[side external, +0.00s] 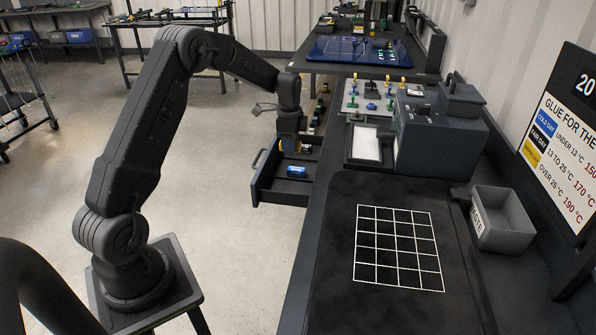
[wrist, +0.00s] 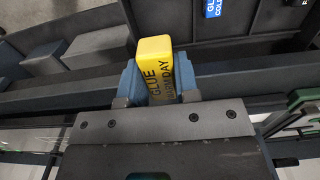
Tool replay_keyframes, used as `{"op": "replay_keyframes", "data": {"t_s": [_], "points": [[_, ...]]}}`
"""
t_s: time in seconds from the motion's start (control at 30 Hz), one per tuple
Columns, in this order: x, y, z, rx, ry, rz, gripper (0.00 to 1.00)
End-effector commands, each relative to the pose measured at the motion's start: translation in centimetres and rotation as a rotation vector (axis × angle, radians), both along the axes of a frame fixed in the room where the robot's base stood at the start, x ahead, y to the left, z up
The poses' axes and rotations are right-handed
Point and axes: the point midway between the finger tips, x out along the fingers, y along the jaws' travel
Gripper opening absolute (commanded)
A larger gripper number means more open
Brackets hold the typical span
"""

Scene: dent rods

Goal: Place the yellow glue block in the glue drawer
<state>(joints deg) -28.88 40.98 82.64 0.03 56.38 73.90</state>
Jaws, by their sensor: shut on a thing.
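My gripper (wrist: 160,85) is shut on the yellow glue block (wrist: 155,60), which reads "GLUE WARM DAY". Blue finger pads press on both of its sides. In the side view my gripper (side external: 291,145) is over the open glue drawer (side external: 264,183), toward its far part, and only a sliver of yellow shows. A blue block (side external: 297,171) lies in the drawer; it also shows at the top of the wrist view (wrist: 213,8), with a dark block (wrist: 298,2) beside it at the edge. The exact height of the yellow block above the drawer floor is hard to tell.
The drawer sticks out from the bench's left side, with dividers inside. The bench holds a dark mat with a white grid (side external: 398,248), a grey waste bin (side external: 502,222), and a dark machine (side external: 435,140). A temperature sign (side external: 565,135) stands at right.

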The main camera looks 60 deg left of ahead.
Motion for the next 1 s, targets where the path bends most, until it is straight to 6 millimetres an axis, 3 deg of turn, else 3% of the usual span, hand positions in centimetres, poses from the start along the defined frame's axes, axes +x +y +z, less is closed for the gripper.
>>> {"op": "replay_keyframes", "data": {"t_s": [0.03,0.1,0.5,1.0], "points": [[0.0,0.0,-1.9,-0.003,0.004,0.000,0.06],[-0.1,-0.1,-3.6,-0.002,0.004,0.000,0.06],[0.0,0.0,-10.4,0.000,0.001,0.001,0.06],[0.0,0.0,-15.7,0.001,0.000,0.001,0.06]]}}
